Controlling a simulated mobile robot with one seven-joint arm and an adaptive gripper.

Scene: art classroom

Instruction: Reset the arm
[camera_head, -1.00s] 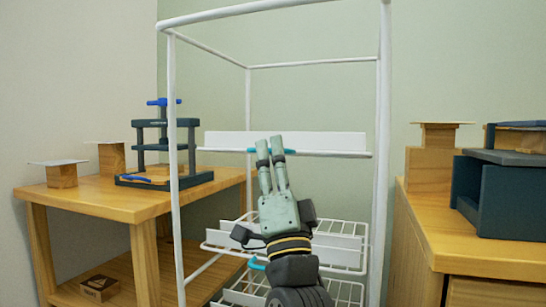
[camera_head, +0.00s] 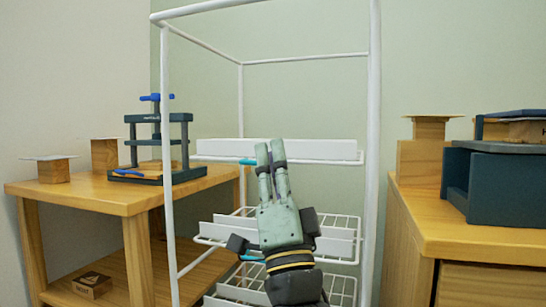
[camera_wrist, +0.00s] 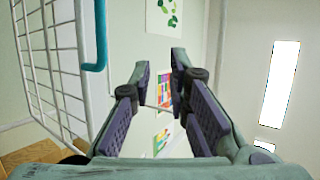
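My gripper (camera_head: 270,152) is in front of the white wire rack, pointing up and away, with its two grey-green fingers overlapping the upper shelf in the head view. Its fingers stand apart with nothing between them, as the wrist view (camera_wrist: 160,68) shows. My dark arm comes up from the bottom of the head view. The white rack (camera_head: 372,120) has an upper shelf (camera_head: 320,150) with a white front panel and wire baskets (camera_head: 338,240) lower down. Whether my gripper touches the rack cannot be told; my forearm hides part of the baskets.
A wooden table (camera_head: 100,197) at left holds a dark press (camera_head: 158,150) with a blue handle and wooden blocks (camera_head: 53,171). A small box (camera_head: 92,285) lies on its lower shelf. A wooden cabinet (camera_head: 470,225) with a dark stand (camera_head: 505,190) is at right.

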